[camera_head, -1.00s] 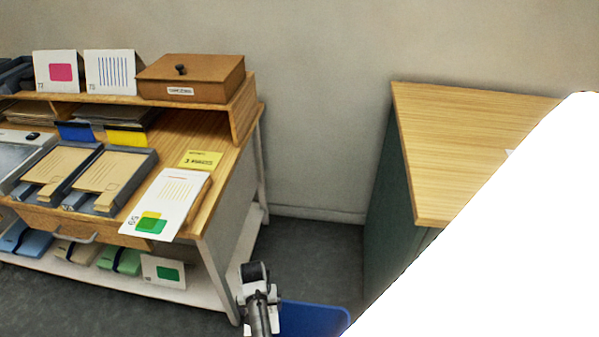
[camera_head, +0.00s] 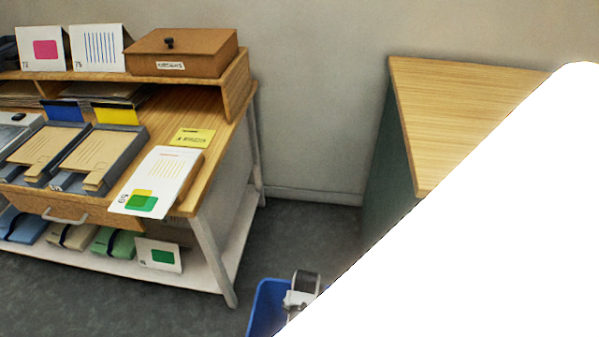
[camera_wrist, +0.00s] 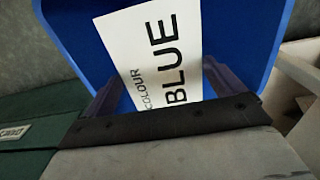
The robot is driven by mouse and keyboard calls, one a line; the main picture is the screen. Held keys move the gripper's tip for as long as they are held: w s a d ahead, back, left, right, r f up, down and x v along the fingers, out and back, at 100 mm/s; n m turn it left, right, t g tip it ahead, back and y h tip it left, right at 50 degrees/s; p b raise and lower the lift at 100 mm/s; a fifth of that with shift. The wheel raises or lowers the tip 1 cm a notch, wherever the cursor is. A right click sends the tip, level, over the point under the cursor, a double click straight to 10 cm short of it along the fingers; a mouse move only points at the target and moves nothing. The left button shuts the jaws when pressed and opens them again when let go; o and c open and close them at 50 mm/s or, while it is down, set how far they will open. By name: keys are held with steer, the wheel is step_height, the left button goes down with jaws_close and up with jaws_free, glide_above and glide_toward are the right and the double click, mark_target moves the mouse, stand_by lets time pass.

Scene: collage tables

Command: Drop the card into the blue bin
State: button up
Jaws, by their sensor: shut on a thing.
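The blue bin (camera_head: 265,305) stands on the floor at the bottom of the head view, partly cut off by the frame and a white area. My gripper (camera_head: 303,285) is over the bin there; its fingers are hard to make out. In the wrist view, my gripper (camera_wrist: 166,68) is shut on a white card (camera_wrist: 150,50) printed "COLOUR BLUE". The card lies between the two dark fingers, with the blue bin's inside (camera_wrist: 235,35) behind it. I cannot tell how deep the card is in the bin. The card does not show in the head view.
A wooden desk (camera_head: 215,140) with trays, cards and a brown box (camera_head: 180,52) stands at left. A wooden-topped table (camera_head: 455,100) is at right. A dark green object with a label (camera_wrist: 35,145) sits beside the bin in the wrist view. A white area hides the lower right.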

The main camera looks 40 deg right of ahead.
steer(key=shift+f+b, duration=0.55)
steer(key=shift+f, duration=0.4)
steer(key=o, duration=0.6)
steer(key=shift+r, duration=0.1)
step_height(320, 180, up, 14)
steer(key=shift+p, duration=0.45)
